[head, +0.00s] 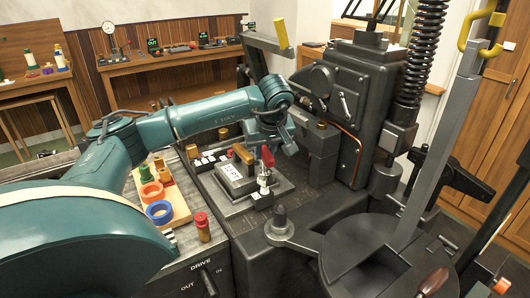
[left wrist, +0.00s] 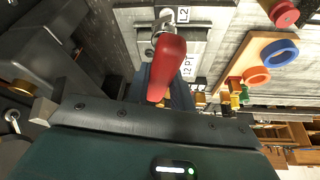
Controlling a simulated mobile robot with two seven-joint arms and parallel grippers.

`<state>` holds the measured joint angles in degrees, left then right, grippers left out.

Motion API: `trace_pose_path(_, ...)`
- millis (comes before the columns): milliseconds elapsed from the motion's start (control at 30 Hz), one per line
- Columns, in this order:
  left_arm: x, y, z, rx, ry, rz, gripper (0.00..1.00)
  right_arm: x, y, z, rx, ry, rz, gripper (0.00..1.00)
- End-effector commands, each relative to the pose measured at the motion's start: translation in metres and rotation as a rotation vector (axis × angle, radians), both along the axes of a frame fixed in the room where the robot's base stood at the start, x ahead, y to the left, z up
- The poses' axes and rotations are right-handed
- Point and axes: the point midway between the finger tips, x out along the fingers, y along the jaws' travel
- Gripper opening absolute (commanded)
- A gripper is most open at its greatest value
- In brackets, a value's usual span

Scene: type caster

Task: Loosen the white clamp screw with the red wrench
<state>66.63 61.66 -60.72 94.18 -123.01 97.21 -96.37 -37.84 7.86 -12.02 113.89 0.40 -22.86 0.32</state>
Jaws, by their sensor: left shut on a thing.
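The red wrench (head: 267,157) stands upright over the white clamp screw (head: 264,181) on the grey metal block with the white label. My left gripper (head: 270,141) reaches down from above and is shut on the red wrench near its top. In the left wrist view the red wrench (left wrist: 167,66) runs from the clamp screw (left wrist: 166,18) towards my gripper, its end close to the palm. The fingertips are hard to make out, and the seat of the wrench on the screw is partly hidden. My right gripper is not in view.
A wooden board (head: 179,205) with orange and blue rings lies left of the block. A red-topped cylinder (head: 202,226) stands in front of it. The dark machine column (head: 345,100) rises close behind and right. A grey post with a knob (head: 280,225) stands in front.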

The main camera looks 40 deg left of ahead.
Motion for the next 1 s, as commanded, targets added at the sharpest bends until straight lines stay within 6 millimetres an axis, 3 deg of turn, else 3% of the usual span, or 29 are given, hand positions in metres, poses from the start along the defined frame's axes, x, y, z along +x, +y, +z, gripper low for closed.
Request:
trace_pose_path(267,0.0,0.0,0.011,0.001,-0.003,0.0,0.0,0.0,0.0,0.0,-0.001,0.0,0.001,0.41)
trace_pose_path(600,0.0,0.0,0.041,0.0,-0.002,0.0,0.0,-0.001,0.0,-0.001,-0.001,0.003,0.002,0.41)
trace_pose_path(833,0.0,0.0,0.042,0.0,-0.001,0.0,0.0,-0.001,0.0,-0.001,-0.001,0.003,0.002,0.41)
trace_pose_path(867,0.0,0.0,0.042,0.0,-0.001,0.0,0.22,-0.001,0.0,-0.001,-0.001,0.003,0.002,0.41)
trace_pose_path(1000,0.0,0.0,0.042,0.0,-0.001,0.0,0.1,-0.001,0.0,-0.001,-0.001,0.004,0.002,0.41)
